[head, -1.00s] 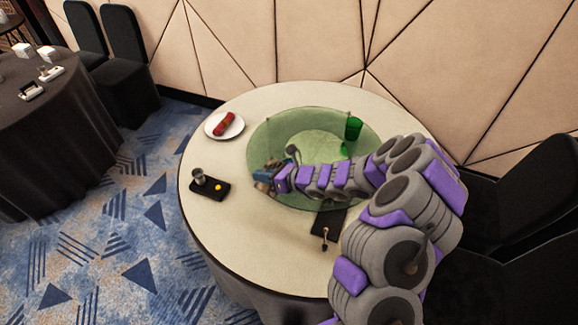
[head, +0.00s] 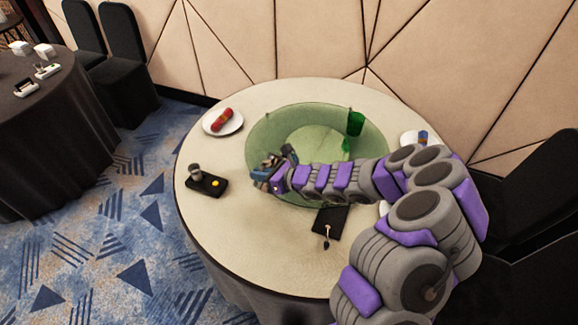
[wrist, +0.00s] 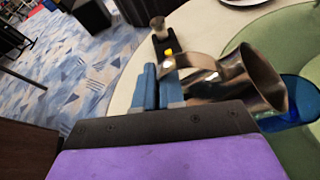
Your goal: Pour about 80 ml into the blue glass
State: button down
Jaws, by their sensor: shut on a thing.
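A shiny metal jug (wrist: 225,88) is held in my gripper (wrist: 160,85), whose blue fingers are shut on its handle. The jug is tilted, its open mouth facing right in the wrist view. The blue glass (wrist: 300,103) is just beyond the mouth, partly hidden by the jug. I cannot see any liquid or the level in the glass.
A green glass (head: 355,123) stands on the turntable's far right. A plate with a red item (head: 222,121) is at the back left. A black tray (head: 207,184) holds a small cup and a yellow item. A black mat (head: 330,222) lies in front.

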jog(key=shift+s+a+f+b, duration=0.15)
jog(key=shift+f+b, duration=0.35)
jog(key=shift+b, duration=0.6)
jog(key=shift+s+a+f+n+t+h, duration=0.15)
jog(key=shift+s+f+n+t+h, duration=0.15)
jog(key=shift+f+n+t, duration=0.15)
jog(key=shift+s+a+f+n, duration=0.1)
jog(key=shift+s+f+n, duration=0.05)
jog(key=shift+f+n, duration=0.1)
jog(key=shift+s+a+f+n+t+p, duration=0.25)
jog(key=shift+s+n+t+p, duration=0.15)
jog(key=shift+p, duration=0.7)
jog(key=shift+s+f+p, duration=0.1)
jog(key=shift+s+p, duration=0.05)
jog(key=shift+p, duration=0.8)
jog(key=s+a+f+n+t+h+p, duration=0.1)
jog(key=f+p, duration=0.5)
jog(key=p, duration=0.6)
jog(key=shift+s+a+f+n+t+h, duration=0.25)
jog(key=shift+s+a+n+t+h, duration=0.2)
jog(key=shift+s+n, duration=0.75)
